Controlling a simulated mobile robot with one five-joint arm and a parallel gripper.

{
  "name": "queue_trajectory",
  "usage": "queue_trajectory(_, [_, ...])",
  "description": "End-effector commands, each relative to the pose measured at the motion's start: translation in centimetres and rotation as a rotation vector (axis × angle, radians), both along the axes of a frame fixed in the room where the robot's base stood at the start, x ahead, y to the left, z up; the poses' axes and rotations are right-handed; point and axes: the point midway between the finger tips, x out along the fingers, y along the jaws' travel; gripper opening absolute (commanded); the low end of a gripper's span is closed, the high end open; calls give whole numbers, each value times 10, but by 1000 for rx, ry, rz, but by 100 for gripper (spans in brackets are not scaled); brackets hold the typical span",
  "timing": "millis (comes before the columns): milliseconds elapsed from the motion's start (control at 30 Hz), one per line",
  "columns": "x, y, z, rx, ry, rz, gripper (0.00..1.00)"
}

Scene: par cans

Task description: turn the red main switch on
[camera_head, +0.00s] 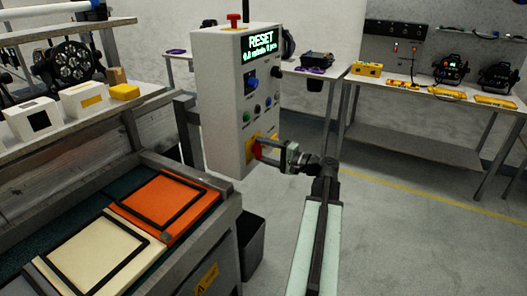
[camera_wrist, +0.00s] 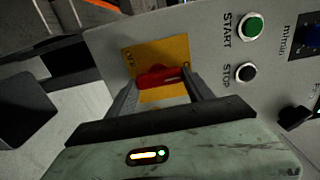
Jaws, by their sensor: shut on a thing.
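The red main switch (camera_head: 257,149) sits on a yellow plate (camera_wrist: 165,52) low on the front of the grey control box (camera_head: 221,110). In the wrist view the red switch handle (camera_wrist: 160,76) lies roughly crosswise between my fingers. My gripper (camera_head: 262,148) reaches the box from the right and is shut on the switch handle. The box's display (camera_head: 261,46) reads RESET.
A green START button (camera_wrist: 252,27) and a dark STOP button (camera_wrist: 246,73) are close beside the switch. A red button (camera_head: 234,19) tops the box. A workbench with an orange frame (camera_head: 165,203) stands left. Open floor lies to the right.

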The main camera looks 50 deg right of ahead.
Motion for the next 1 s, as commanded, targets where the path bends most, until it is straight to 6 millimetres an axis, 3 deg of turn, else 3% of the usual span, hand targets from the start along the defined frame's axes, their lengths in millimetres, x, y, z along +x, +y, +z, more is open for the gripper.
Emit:
queue_trajectory(533, [0, 0, -1, 22, 7, -1, 20])
queue_trajectory(567, [0, 0, -1, 22, 7, -1, 68])
queue_trajectory(600, [0, 0, -1, 21, 7, -1, 79])
queue_trajectory(1000, [-8, -2, 0, 20, 6, -2, 82])
